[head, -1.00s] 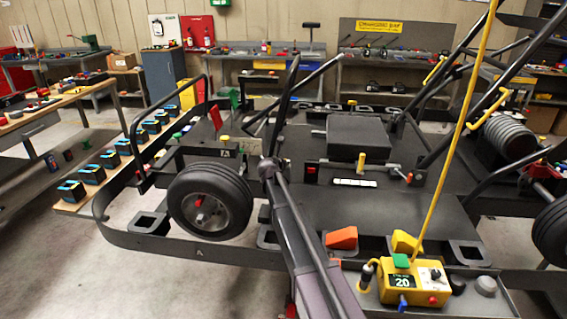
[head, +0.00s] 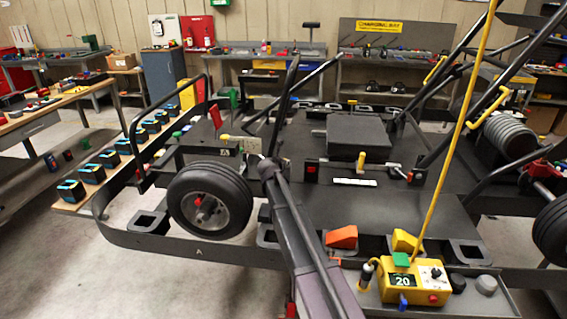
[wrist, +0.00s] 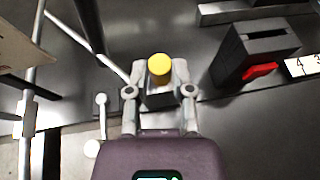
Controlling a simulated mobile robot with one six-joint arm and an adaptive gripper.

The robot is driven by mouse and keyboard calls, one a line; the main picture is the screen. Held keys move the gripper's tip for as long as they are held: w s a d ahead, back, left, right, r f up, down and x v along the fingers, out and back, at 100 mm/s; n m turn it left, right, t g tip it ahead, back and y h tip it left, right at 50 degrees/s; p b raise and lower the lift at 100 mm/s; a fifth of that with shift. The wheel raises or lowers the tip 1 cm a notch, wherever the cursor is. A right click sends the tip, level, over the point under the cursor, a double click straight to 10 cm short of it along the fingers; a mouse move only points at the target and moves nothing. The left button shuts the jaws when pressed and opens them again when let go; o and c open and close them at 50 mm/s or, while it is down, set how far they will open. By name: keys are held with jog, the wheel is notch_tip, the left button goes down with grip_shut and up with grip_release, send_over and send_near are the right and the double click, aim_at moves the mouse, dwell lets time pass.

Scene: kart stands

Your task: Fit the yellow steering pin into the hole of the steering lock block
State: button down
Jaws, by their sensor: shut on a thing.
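In the wrist view, my gripper (wrist: 160,84) is shut on the yellow steering pin (wrist: 160,65). Its round yellow top shows between the two grey fingers; its lower end is hidden. A black block with a dark slot on top and a red tab (wrist: 254,54) stands apart, to the right of the fingers. It also shows in the head view (head: 312,171). I cannot tell whether it is the steering lock block, and no hole shows clearly. In the head view my arm hides the gripper.
A numbered white strip (wrist: 303,66) lies right of the black block. Pale rods and a white knob (wrist: 92,149) are left of the gripper. A yellow control box (head: 415,283) has a tall cable.

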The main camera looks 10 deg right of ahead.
jog(key=shift+c, duration=2.1)
grip_release()
jog(key=shift+f, duration=0.1)
jog(key=shift+r, duration=0.25)
notch_tip(320, 180, up, 10)
jog(key=p, duration=1)
jog(key=shift+f, duration=0.15)
